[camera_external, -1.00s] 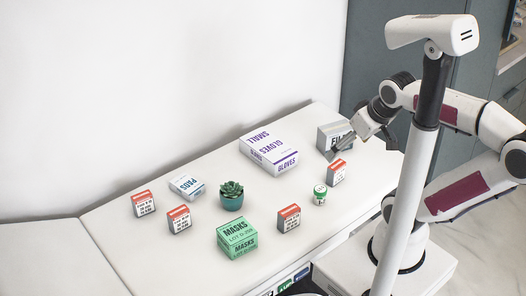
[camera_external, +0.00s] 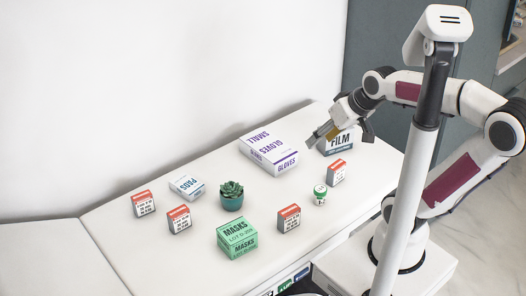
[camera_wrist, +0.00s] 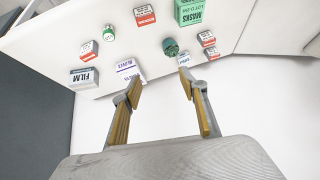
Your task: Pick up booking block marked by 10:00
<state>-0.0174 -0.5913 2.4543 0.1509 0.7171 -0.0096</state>
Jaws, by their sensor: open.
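Several small booking blocks with red tops and white printed faces stand on the white table. In the external view one is at far left (camera_external: 143,204), one beside it (camera_external: 179,220), one right of the masks box (camera_external: 289,218) and one near the film box (camera_external: 336,173). Their print is too small to read, so I cannot tell which says 10:00. They also show in the wrist view, including one at top centre (camera_wrist: 144,16) and one at left (camera_wrist: 89,49). My gripper (camera_external: 340,139) is open and empty, above the table's far right by the film box.
A grey film box (camera_external: 340,143), white gloves box (camera_external: 270,152), white pads box (camera_external: 187,186), potted succulent (camera_external: 231,200), green masks box (camera_external: 237,240) and small green-lidded jar (camera_external: 320,195) stand among the blocks. A wall runs behind the table (camera_external: 150,260); its front left is clear.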

